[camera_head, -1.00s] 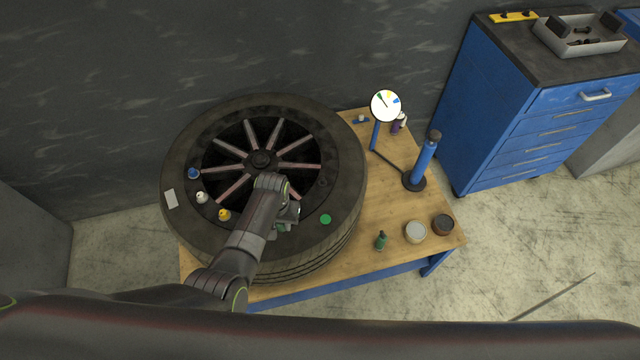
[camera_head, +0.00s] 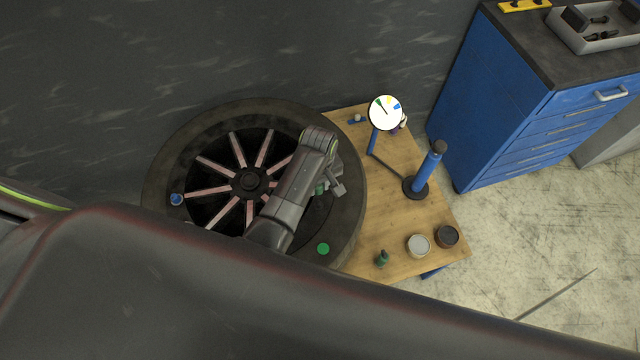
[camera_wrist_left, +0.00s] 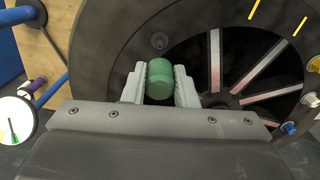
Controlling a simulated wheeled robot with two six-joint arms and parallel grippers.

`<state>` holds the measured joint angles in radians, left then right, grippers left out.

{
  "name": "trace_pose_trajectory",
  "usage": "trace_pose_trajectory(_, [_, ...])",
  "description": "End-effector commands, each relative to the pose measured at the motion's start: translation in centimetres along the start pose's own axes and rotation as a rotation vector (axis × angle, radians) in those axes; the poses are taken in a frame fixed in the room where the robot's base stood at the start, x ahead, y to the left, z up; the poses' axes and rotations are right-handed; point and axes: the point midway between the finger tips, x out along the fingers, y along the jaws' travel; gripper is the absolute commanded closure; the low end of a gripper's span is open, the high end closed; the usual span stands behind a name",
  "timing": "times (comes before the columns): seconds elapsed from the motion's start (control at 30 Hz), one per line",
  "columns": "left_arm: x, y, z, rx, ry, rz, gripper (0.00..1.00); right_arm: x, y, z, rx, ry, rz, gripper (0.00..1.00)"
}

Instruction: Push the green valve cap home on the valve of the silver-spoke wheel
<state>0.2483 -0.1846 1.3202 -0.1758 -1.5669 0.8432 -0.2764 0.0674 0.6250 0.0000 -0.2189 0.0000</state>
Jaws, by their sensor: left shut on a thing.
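The wheel with pale silver-pink spokes (camera_head: 209,191) lies flat on the bench, inside a dark tyre (camera_head: 158,165). My left gripper (camera_head: 326,188) is over the right part of the wheel, near the rim. It is shut on the green valve cap (camera_head: 320,189), which shows clearly between the two fingers in the left wrist view (camera_wrist_left: 159,82). The cap hides what is directly under it. My right gripper is not in view.
A green disc (camera_head: 323,249) and a blue cap (camera_head: 176,199) are on the wheel. White (camera_wrist_left: 310,100) and yellow (camera_wrist_left: 314,64) caps show in the wrist view. A gauge (camera_head: 385,112), a blue pump (camera_head: 428,167), a green bottle (camera_head: 382,259) and two tins stand on the bench (camera_head: 400,220).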

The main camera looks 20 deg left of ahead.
Motion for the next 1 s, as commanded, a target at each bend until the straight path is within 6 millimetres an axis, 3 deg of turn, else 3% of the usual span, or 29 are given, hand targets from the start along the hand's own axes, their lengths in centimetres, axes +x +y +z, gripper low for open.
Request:
trace_pose_trajectory(0.3, [-0.1,0.0,0.0,-0.016,-0.001,-0.001,0.95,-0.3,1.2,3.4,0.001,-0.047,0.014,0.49])
trace_pose_trajectory(0.57, [0.9,0.0,0.0,-0.009,0.0,-0.001,0.95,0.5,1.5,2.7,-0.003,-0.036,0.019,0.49])
trace_pose_trajectory(1.0, [5.3,0.0,0.0,-0.008,-0.001,-0.001,0.95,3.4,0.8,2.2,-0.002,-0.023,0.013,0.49])
